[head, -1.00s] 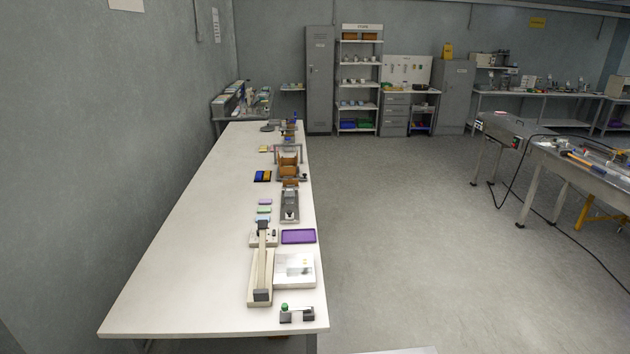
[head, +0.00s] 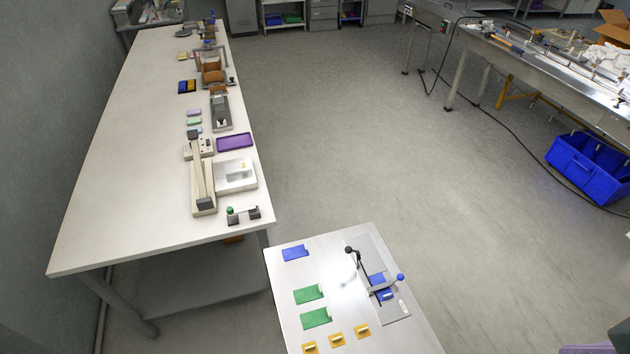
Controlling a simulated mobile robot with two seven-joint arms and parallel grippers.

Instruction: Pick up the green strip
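Two flat green pieces lie on the small white table, one at the middle left (head: 309,294) and one just below it (head: 316,318). A smaller flat green piece (head: 194,121) lies on the long white bench between a pink piece (head: 194,112) and a blue one. I cannot tell which of these is the green strip. Neither of my grippers shows in the head view.
The small table (head: 385,247) also holds a blue piece (head: 295,253), several yellow pieces and a lever device (head: 383,290). The long bench (head: 115,165) carries a purple tray (head: 235,142) and devices. A blue crate (head: 590,167) stands right. The floor between is clear.

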